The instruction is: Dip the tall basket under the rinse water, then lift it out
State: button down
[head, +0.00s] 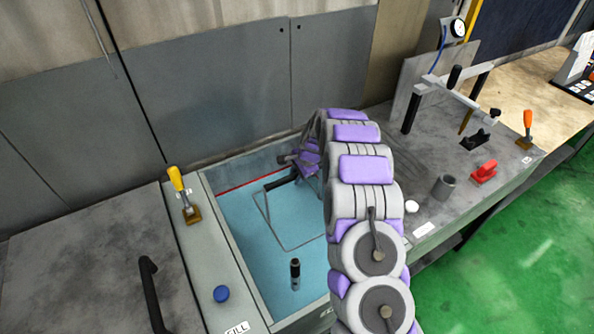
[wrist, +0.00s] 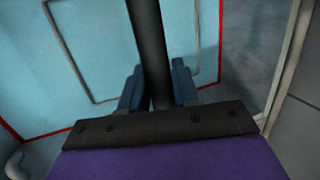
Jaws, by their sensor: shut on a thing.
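The tall basket shows as a thin grey rectangular wire outline (head: 266,222) over the blue water of the rinse tank (head: 235,236). Its black handle bar (head: 281,180) reaches up to my gripper. In the wrist view the black handle (wrist: 149,45) runs between the two blue fingers of my gripper (wrist: 158,88), which is shut on it. The wire outline (wrist: 66,50) also shows beyond the fingers. The basket's body is not clearly visible, and I cannot tell how deep it sits. My arm hides the tank's right side.
A red line (head: 250,180) runs along the tank wall. A short black post (head: 295,268) stands in the tank's near part. A yellow-handled lever (head: 178,182) and a blue button (head: 221,293) are on the left ledge.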

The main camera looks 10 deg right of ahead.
notch_tip(320, 180, down, 8)
jog(key=b, duration=0.1)
jog(key=shift+f, duration=0.15)
dwell(0.5)
dwell(1.2)
jog(key=shift+r+p, duration=4.9)
jog(key=shift+r, duration=4.1)
notch_tip(320, 180, up, 21)
jog(key=p, duration=0.9)
